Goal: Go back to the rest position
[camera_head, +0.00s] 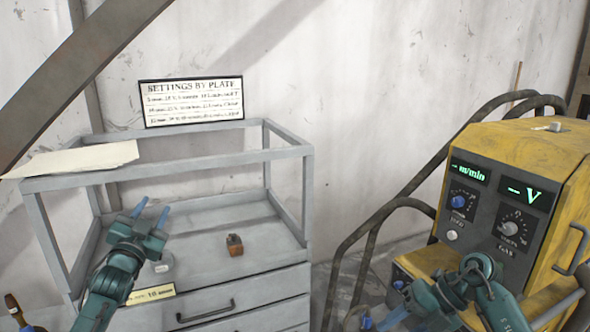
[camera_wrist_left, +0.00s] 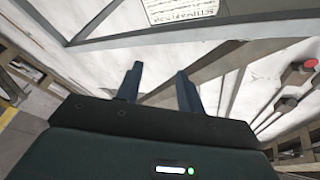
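My left gripper (camera_head: 152,209) is raised over the left part of the grey cart's (camera_head: 305,200) shelf. Its two blue fingers stand apart with nothing between them. The left wrist view also shows the open fingers (camera_wrist_left: 159,88), with the cart's frame and wall beyond. My right arm comes in at the bottom right, in front of the yellow machine (camera_head: 567,150). The blue tip of my right gripper (camera_head: 367,322) is at the bottom edge, mostly cut off, so its opening cannot be judged.
A small brown block (camera_head: 235,246) and a pale round piece (camera_head: 163,265) stand on the cart shelf. Paper (camera_head: 80,158) rests on the top rail. A settings sign (camera_head: 192,102) hangs behind. Dark bent tubes (camera_head: 350,240) flank the machine.

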